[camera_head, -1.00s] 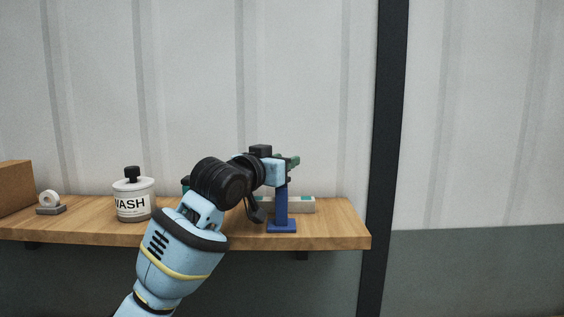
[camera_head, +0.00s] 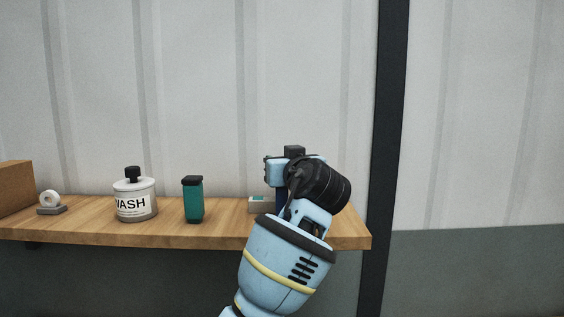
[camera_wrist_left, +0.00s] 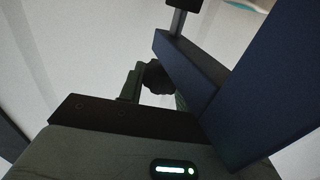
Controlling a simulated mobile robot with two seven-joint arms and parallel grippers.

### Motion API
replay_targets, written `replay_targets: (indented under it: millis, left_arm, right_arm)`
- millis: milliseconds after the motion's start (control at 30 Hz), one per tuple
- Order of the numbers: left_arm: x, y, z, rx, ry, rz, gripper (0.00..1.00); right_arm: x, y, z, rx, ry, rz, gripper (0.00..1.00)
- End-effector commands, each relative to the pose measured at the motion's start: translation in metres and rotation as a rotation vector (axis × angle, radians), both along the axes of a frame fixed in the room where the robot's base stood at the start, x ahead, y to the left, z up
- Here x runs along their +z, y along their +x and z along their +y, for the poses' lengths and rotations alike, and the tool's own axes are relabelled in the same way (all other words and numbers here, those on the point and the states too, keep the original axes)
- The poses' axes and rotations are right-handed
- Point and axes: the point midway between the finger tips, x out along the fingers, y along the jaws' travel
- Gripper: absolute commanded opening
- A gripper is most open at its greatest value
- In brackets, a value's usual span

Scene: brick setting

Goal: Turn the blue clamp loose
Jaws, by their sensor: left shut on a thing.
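The blue clamp (camera_head: 281,198) stands near the right end of the wooden shelf. In the head view my left arm hides most of it, and only a narrow strip of its blue post shows. Its dark blue body (camera_wrist_left: 268,85) fills the right of the left wrist view. My left gripper (camera_head: 276,171) is at the top of the clamp and shut on it. The gripped part is hidden in the head view and dark in the wrist view, beside a dark round knob (camera_wrist_left: 157,77). My right gripper is not in view.
On the wooden shelf (camera_head: 95,229) stand a teal container with a dark lid (camera_head: 193,200), a white WASH bottle (camera_head: 136,201), a tape dispenser (camera_head: 50,202) and a brown box (camera_head: 15,187). A pale block (camera_head: 260,206) lies behind the clamp. A dark post rises to the right.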

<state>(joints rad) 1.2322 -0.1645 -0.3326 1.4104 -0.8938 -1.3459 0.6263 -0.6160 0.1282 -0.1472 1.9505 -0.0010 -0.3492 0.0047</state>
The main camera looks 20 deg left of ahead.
Motion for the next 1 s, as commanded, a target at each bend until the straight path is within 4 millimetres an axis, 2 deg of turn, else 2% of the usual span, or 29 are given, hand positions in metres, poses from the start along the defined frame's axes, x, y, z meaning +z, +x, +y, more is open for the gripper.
replay_targets:
  millis: [300,500,800,1000]
  left_arm:
    - [-0.008,0.004,-0.001,0.296,0.003,0.014,0.11]
    - [-0.008,0.003,0.0,0.435,0.004,0.012,0.11]
    - [-0.007,0.003,0.001,0.569,0.004,0.011,0.11]
    - [-0.004,0.001,0.001,0.611,0.003,0.006,0.11]
  right_arm:
    - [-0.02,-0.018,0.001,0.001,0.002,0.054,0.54]
    - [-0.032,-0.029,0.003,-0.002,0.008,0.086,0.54]
    - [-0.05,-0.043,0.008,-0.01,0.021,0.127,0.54]
    - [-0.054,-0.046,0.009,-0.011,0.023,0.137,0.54]
